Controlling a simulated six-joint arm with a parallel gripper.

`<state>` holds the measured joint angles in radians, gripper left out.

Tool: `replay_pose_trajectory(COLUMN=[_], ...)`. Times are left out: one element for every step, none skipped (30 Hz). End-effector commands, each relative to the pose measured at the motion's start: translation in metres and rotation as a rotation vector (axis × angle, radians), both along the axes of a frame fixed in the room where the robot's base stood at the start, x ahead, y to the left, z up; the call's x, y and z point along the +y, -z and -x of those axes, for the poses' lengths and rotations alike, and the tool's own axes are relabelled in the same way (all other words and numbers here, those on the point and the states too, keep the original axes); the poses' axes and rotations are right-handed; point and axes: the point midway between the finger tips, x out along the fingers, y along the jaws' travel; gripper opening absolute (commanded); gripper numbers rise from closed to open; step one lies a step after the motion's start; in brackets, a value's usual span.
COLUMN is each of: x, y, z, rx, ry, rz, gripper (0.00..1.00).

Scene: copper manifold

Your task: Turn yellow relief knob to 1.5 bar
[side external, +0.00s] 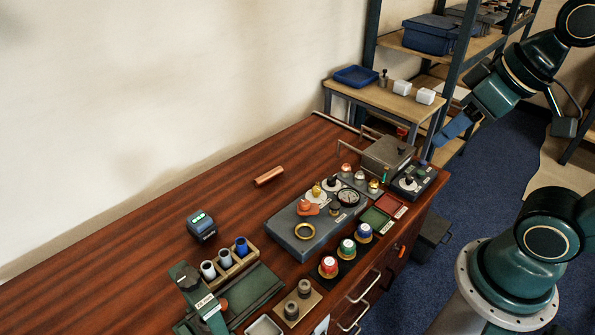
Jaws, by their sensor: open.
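The yellow knob (316,189) is small and sits near the back edge of the grey manifold block (284,228) on the wooden bench. A white dial plate lies beside it; its marks and the knob's setting are too small to read. A round gauge (348,197) with a white face is to its right, and its reading is not legible. An orange knob (307,208) is just in front of the yellow one. My gripper (452,130) is at the upper right, well away from the yellow knob and touching nothing visible. Its blue fingers are open and empty.
A grey box (387,153) with a handle and a black control unit (413,180) stand right of the block. Red, green and blue capped pieces (347,247) line the front. A copper tube (268,176) lies behind on clear bench. A shelf rack (372,40) stands behind.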

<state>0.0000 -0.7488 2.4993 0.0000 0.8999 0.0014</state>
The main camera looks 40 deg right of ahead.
Motion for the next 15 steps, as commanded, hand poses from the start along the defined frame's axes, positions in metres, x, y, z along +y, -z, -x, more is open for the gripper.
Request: replay_pose_trajectory(x=[0.0, 0.0, 0.0, 0.0, -0.001, -0.001, -0.001, -0.001, -0.001, -0.002, -0.002, -0.003, -0.003, -0.003, -0.004], y=[0.0, -0.001, -0.001, -0.001, -0.002, -0.002, -0.003, -0.003, -0.004, -0.005, -0.005, -0.006, -0.006, -0.006, -0.006], z=[-0.001, -0.002, -0.004, -0.005, -0.007, -0.01, -0.013, -0.016, -0.021, -0.025, -0.03, -0.036, -0.041, -0.046, -0.054], rx=[0.002, 0.003, 0.005, 0.008, 0.012, 0.017, 0.022, 0.027, 0.034, 0.041, 0.048, 0.057, 0.064, 0.072, 0.082], ry=[0.004, 0.006, 0.013, 0.018, 0.025, 0.037, 0.048, 0.059, 0.078, 0.092, 0.109, 0.132, 0.151, 0.17, 0.196], rz=[-0.002, -0.003, -0.006, -0.009, -0.012, -0.018, -0.022, -0.027, -0.036, -0.042, -0.05, -0.061, -0.068, -0.076, -0.087], gripper=[0.46, 0.46, 0.46, 0.46, 0.46, 0.46, 0.46, 0.46, 0.46, 0.46, 0.46, 0.46, 0.46, 0.46, 0.46])
